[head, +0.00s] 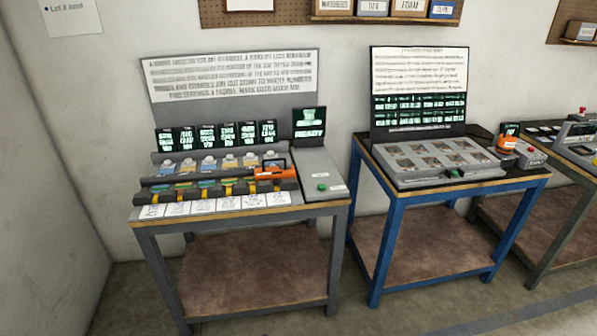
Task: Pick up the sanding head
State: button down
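I cannot pick out the sanding head with certainty in the head view. An orange tool-like piece (272,174) lies at the right end of the rack on the left bench. An orange and black upright piece (508,138) stands at the right end of the blue bench. A grey panel with several small dark pads (425,161) lies on the blue bench; the pads are too small to identify. My gripper is not in view.
The left grey bench (240,213) carries a rack, small dark screens, white cards and a "READY" console (318,172). The blue-legged bench (390,190) stands to its right, with a gap between. Another bench is cut off at right. The floor in front (440,318) looks clear.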

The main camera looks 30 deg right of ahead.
aim_at(285, 170)
jog(key=z, duration=0.65)
jog(key=k, duration=0.95)
jog(key=u, duration=0.05)
jog(key=i, duration=0.85)
jog(key=z, duration=0.05)
